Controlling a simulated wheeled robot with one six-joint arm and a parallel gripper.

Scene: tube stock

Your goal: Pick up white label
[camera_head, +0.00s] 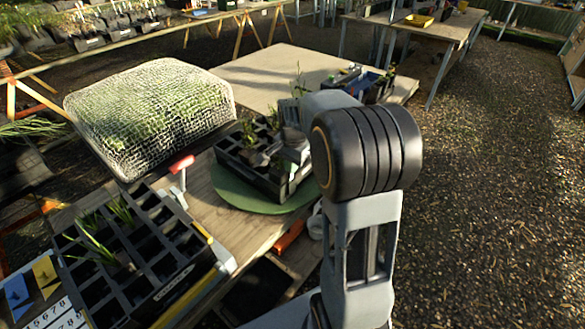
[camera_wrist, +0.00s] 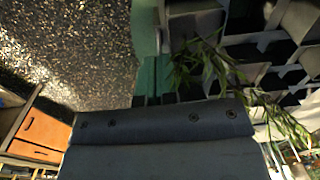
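I cannot pick out a white label with certainty. In the wrist view a pale, whitish patch (camera_wrist: 270,130) shows at the lower right behind green leaves, but I cannot tell what it is. My gripper (camera_head: 292,148) is over the black cell tray (camera_head: 235,158) on the green round turntable (camera_head: 235,192). My arm hides part of this tray. In the wrist view the grey gripper body (camera_wrist: 155,125) fills the bottom, close to the plant (camera_wrist: 215,65) and the tray cells (camera_wrist: 195,22). Its fingertips are not clear, so its opening cannot be told.
A second black cell tray (camera_head: 168,287) with seedlings is at the lower left, beside a numbered white sheet (camera_head: 60,315). A mesh-covered box (camera_head: 150,110) stands behind. A dark blue crate (camera_head: 372,88) is beyond my arm. Open gravel floor (camera_head: 490,200) lies to the right.

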